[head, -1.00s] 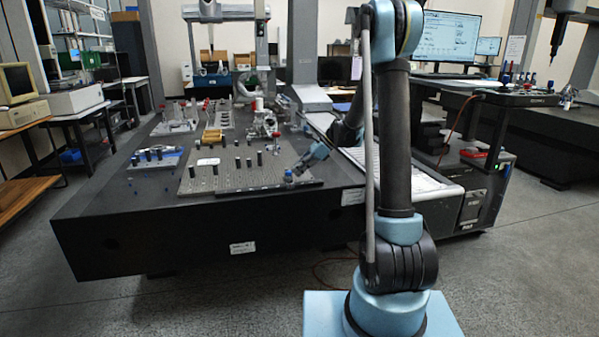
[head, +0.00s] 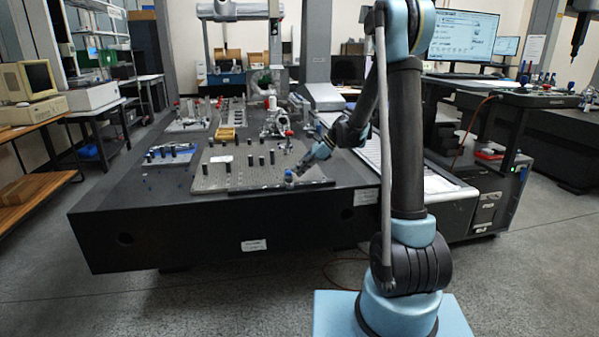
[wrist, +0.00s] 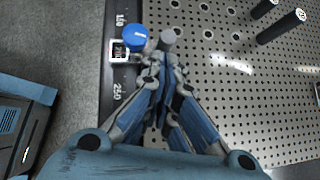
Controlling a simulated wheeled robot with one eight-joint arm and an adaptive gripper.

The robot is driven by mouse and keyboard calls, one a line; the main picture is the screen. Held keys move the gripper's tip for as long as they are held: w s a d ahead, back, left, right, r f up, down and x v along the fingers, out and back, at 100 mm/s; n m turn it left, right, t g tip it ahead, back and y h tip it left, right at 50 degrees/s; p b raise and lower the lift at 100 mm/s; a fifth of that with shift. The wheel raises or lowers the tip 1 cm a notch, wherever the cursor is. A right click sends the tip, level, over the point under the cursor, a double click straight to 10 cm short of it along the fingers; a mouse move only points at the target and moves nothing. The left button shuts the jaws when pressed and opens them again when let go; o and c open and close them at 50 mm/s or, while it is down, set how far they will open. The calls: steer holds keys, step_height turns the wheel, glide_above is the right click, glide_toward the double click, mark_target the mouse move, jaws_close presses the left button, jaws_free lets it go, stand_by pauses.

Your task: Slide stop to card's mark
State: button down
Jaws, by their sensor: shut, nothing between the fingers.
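The stop sits on a dark rail with a printed scale along the edge of the perforated plate. In the wrist view it shows a blue knob (wrist: 135,38) and a white-framed window (wrist: 119,51) between the 150 and 250 labels. The digits in the window are too small to read surely. My gripper (wrist: 161,62) is shut and empty, just beside the knob on the plate side, by a grey post (wrist: 168,37). Contact cannot be told. In the head view my gripper (head: 298,172) is at the plate's front edge. A white card (head: 221,159) lies on the plate; its writing is unreadable.
The perforated plate (head: 235,181) carries several dark upright pins (wrist: 282,25). Fixtures (head: 277,122) stand behind it on the dark table (head: 160,235). A keyboard-like panel and cart (head: 445,205) are to the right. The plate's front strip is mostly clear.

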steer(key=d, duration=0.4)
steer(key=shift+w, duration=0.2)
steer(key=s+v, duration=0.1)
steer(key=v, duration=0.8)
steer(key=s+d+r+n+t+h, duration=0.1)
steer(key=s+d+r+n+h, duration=0.2)
steer(key=s, duration=0.7)
steer(key=s+d+f+n+h, duration=0.2)
steer(key=s+d+f+n, duration=0.1)
steer(key=s, duration=0.6)
steer(key=s+d+f+n+t+h, duration=0.1)
steer(key=s+d+f+n, duration=0.3)
steer(key=s, duration=0.5)
steer(key=s+d+f+n+t+h, duration=0.1)
steer(key=s+d+f+n+h, duration=0.2)
steer(key=s+d+n, duration=0.4)
steer(key=shift+s+d+f, duration=0.25)
steer(key=shift+s+f, duration=0.05)
steer(key=shift+s, duration=1.2)
